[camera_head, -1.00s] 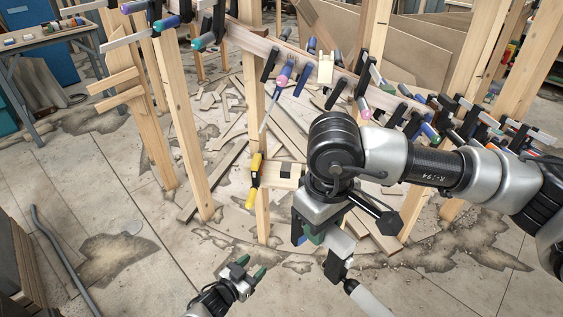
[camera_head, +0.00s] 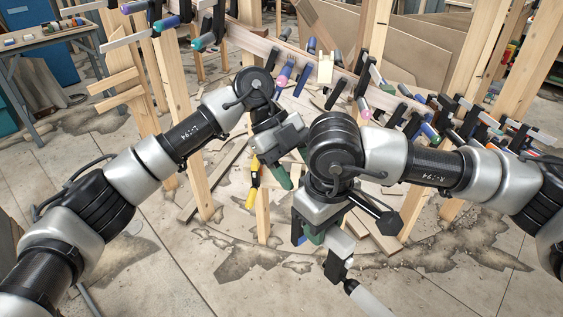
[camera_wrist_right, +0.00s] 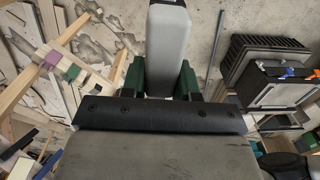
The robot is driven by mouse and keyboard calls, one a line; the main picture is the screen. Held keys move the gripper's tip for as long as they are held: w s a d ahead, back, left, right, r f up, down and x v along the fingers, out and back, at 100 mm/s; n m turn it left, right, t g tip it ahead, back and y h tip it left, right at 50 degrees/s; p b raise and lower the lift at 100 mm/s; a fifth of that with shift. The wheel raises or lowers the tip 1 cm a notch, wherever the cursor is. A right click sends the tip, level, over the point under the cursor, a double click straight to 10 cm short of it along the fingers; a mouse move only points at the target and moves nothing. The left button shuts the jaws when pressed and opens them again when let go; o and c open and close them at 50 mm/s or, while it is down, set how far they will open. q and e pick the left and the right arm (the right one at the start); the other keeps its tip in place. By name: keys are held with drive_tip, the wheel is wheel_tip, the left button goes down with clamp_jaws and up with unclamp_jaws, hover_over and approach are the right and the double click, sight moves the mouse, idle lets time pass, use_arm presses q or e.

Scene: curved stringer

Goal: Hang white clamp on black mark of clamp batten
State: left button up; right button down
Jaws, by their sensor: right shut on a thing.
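My right gripper (camera_head: 316,238) is shut on the white clamp (camera_head: 340,262), which hangs below it in the head view, its pale handle low in the picture. In the right wrist view the clamp's grey-white bar (camera_wrist_right: 168,45) sits between the green fingers. My left gripper (camera_head: 293,166) is in front of the short wooden clamp batten, beside a yellow-handled clamp (camera_head: 253,183). Its green fingers look apart, with nothing seen between them. The batten and its black mark are largely hidden behind my left gripper and right arm.
A long curved wooden beam (camera_head: 262,44) with many coloured clamps runs across the back, on upright posts (camera_head: 186,125). Wood offcuts lie on the floor behind. A workbench (camera_head: 45,40) stands at the far left. The front floor is clear.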

use_arm(q)
drive_tip(key=s+f+n+t+y, duration=0.1)
drive_tip(key=s+f+y, duration=0.2)
drive_tip(key=f, duration=0.6)
drive_tip(key=shift+s+f+y, duration=0.3)
drive_tip(key=shift+s+f, duration=0.05)
drive_tip(key=shift+s, duration=0.05)
clamp_jaws()
use_arm(e)
drive_tip(key=c, duration=0.8)
unclamp_jaws()
drive_tip(key=shift+r, duration=0.1)
